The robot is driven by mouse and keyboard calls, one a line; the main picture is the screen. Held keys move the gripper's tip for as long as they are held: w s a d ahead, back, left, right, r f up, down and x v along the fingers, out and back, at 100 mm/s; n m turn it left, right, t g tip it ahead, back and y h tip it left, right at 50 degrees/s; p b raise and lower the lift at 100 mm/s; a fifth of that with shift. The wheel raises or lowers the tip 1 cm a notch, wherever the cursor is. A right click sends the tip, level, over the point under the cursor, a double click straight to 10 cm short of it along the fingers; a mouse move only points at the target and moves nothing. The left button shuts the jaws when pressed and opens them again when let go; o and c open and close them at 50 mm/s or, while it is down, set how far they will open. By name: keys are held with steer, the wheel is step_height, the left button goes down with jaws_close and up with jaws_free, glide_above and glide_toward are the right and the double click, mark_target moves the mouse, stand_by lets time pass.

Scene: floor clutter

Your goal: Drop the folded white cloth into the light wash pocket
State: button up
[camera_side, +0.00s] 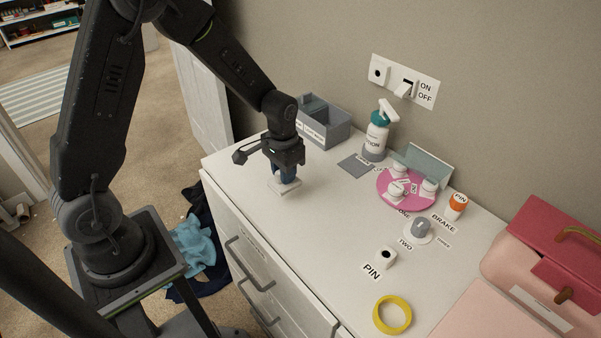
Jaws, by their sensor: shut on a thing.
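My gripper (286,174) points down over the left part of the white counter and is shut on the folded white cloth (284,188). The cloth is a small, flat white piece just below the fingertips. I cannot tell whether it touches the counter or hangs slightly above it. A grey divided box (327,132) stands behind and to the right of my gripper, against the wall. It has open-topped pockets and small labels on its front, too small to read surely, so I cannot tell which pocket is the light wash one.
Right of the box are a grey mat (354,165), a spray bottle (377,134) and a pink disc (383,188) with white jars. Blue and dark cloths (194,245) lie on the floor.

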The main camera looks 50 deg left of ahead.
steer(key=w+r, duration=0.5)
steer(key=r, duration=0.1)
steer(key=w+d+f, duration=0.1)
steer(key=d+f, duration=0.1)
steer(key=d, duration=0.1)
steer(key=w+d+f, duration=0.1)
steer(key=d+f, duration=0.1)
steer(key=d, duration=0.2)
steer(key=d+f, duration=0.2)
steer(key=d, duration=0.1)
steer(key=shift+w+d+f, duration=0.35)
steer(key=shift+w, duration=0.05)
steer(key=shift+d+f, duration=0.2)
steer(key=shift+f, duration=1.9)
steer(key=o, duration=0.4)
steer(key=shift+f, duration=0.15)
steer(key=shift+c, duration=0.2)
steer(key=o, duration=0.5)
steer(key=shift+c, duration=0.2)
